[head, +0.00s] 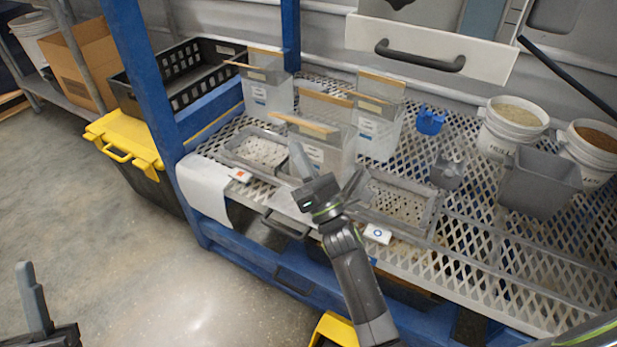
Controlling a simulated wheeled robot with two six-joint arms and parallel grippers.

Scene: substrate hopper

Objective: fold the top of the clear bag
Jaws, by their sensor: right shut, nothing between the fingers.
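Several clear bags stand upright on the mesh bench top, each with white labels and a tan strip along its upper part. One is at the back left (268,97), one at the back right (377,136), and one in front (335,148). I cannot tell how their tops are folded. My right gripper (327,160) is in front of the front bag, shut with nothing held, and hides part of that bag's lower side. I cannot tell whether it touches the bag. My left gripper (34,297) is at the lower left, over the floor and away from the bench; only part of it shows.
Grey trays lie left (233,156) and right (432,214) of my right gripper. A blue scoop (430,122), a grey bin (540,184) and two white buckets (505,145) (588,180) stand at right. A blue post (140,75) rises at left. A drawer front (425,42) overhangs the back.

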